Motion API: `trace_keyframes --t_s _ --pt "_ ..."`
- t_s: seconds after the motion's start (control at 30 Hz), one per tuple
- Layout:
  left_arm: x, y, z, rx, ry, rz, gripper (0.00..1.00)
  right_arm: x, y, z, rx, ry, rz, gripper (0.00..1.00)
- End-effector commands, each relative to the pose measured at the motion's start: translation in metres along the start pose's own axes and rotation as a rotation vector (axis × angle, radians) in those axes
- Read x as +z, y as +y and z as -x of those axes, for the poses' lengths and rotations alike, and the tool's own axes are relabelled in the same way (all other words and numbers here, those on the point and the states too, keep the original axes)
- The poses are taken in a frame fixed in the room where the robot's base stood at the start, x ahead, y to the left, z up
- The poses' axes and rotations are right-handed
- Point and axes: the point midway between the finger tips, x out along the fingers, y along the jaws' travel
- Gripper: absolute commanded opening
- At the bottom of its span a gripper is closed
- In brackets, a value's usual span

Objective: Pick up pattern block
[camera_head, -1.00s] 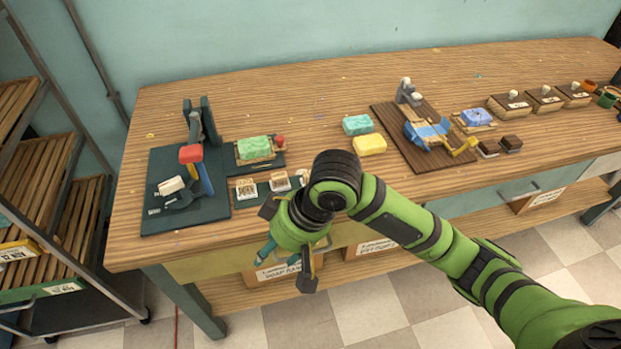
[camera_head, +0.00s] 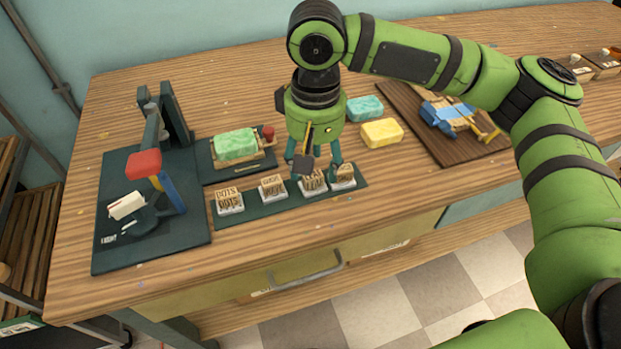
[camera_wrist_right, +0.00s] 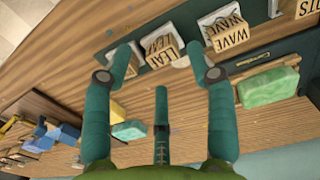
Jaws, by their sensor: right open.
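Several wooden pattern blocks with lettered tops and white bases stand in a row on a dark green strip (camera_head: 258,214). They include a DOTS block (camera_head: 229,201), a block to its right (camera_head: 272,189), and two more at the right end, a LEAF-like one (camera_head: 313,184) and an end block (camera_head: 343,178). My right gripper (camera_head: 318,168) points down over the two right-hand blocks, fingers open. In the right wrist view the LEAF block (camera_wrist_right: 166,52) lies between the open fingertips (camera_wrist_right: 163,48), and the WAVE block (camera_wrist_right: 228,34) is near one finger. I cannot tell whether they touch. My left gripper is not in view.
A green soap (camera_head: 235,145) sits on a tray behind the row. Teal (camera_head: 365,108) and yellow (camera_head: 382,132) soaps lie behind right. A press with a red handle end (camera_head: 144,163) stands on a dark mat at left. A brown board (camera_head: 420,125) with tools lies right.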

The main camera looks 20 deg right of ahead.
Motion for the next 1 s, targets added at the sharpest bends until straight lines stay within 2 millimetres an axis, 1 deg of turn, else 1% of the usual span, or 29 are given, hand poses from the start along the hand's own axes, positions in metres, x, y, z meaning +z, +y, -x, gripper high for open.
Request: trace_keyframes --t_s 0.03,0.1,0.2,0.27,0.37,0.4,0.5,0.6,0.63,0.67,0.7,0.73,1.0 --pt "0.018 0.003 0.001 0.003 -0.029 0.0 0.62 0.0 0.0 -0.006 0.001 -0.001 0.0 0.57" --pt "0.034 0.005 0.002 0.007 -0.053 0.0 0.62 0.001 0.0 -0.017 0.001 -0.002 0.001 0.57" --pt "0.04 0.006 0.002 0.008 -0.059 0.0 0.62 0.001 0.0 -0.033 0.001 -0.001 0.001 0.57" --pt "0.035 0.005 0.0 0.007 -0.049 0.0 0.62 0.001 0.0 -0.041 0.0 -0.002 0.001 0.57" --pt "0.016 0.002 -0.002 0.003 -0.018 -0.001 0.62 0.0 0.0 -0.049 0.001 0.001 0.002 0.57" --pt "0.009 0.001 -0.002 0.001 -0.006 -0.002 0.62 0.0 0.0 -0.05 0.0 0.002 0.002 0.57" --pt "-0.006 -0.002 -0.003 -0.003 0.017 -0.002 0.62 0.0 0.0 -0.051 0.0 0.002 0.002 0.57" --pt "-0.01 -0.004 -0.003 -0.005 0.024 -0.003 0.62 0.0 -0.001 -0.05 0.0 0.002 0.002 0.57" --pt "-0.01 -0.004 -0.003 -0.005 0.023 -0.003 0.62 0.0 -0.001 -0.05 0.0 0.002 0.002 0.49" --pt "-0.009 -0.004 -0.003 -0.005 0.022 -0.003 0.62 0.0 -0.001 -0.05 0.0 0.002 0.002 0.37" --pt "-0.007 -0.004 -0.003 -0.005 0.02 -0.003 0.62 0.0 -0.001 -0.05 0.0 0.002 0.002 0.21" --pt "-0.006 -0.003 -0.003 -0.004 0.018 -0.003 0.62 0.0 -0.001 -0.05 0.0 0.002 0.002 0.12" --pt "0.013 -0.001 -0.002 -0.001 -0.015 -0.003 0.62 0.0 -0.001 -0.05 0.0 0.002 0.002 0.12"
